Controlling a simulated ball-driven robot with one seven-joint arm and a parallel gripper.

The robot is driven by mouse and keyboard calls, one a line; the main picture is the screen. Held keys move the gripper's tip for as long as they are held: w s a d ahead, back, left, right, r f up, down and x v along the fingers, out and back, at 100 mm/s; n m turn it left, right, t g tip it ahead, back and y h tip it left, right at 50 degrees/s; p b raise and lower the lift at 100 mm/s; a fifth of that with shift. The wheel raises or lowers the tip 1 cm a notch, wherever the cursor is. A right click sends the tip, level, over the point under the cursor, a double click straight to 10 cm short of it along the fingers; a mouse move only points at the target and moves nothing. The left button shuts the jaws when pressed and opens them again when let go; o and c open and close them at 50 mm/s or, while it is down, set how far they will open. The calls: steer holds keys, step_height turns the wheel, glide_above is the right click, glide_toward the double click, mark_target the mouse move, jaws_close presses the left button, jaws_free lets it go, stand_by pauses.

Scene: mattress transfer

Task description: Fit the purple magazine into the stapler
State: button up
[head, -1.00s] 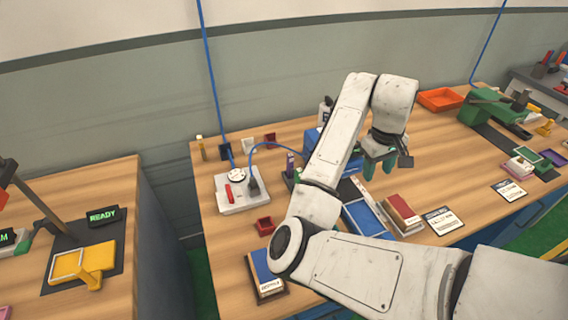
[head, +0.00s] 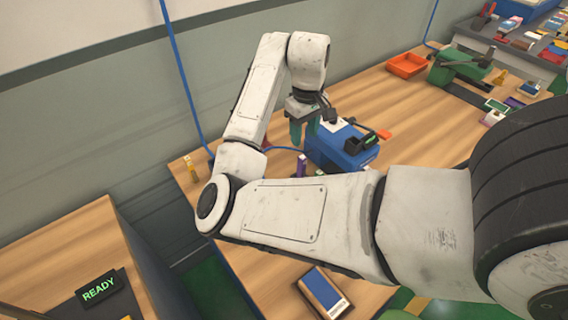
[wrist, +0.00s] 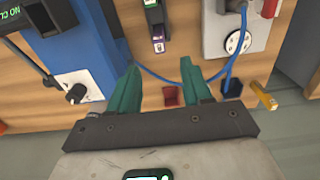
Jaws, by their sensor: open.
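A small purple magazine (head: 301,166) stands on the wooden table in the head view, just below my gripper in the picture. What looks like the same magazine (wrist: 158,34) shows at the top middle of the wrist view, beyond the fingertips. My gripper (head: 304,130) has teal fingers, apart and empty. In the wrist view my gripper (wrist: 160,70) points toward the table and does not touch the magazine. A blue machine with a black head (head: 345,145), possibly the stapler, stands right of the gripper. It also shows at left in the wrist view (wrist: 88,62).
A grey-white box with a round dial (wrist: 234,40) and a blue cable lie right of the fingers in the wrist view. A dark red block (wrist: 170,96) shows between them. A green machine (head: 458,68) and orange tray (head: 407,65) stand farther back.

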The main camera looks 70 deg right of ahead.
mark_target(302, 157)
steer(key=f, duration=0.5)
steer(key=shift+w+f, duration=0.1)
steer(key=shift+w, duration=0.1)
steer(key=shift+s+d+f+p, duration=0.15)
steer(key=shift+f+p, duration=0.4)
steer(key=shift+f, duration=2.15)
jaws_close()
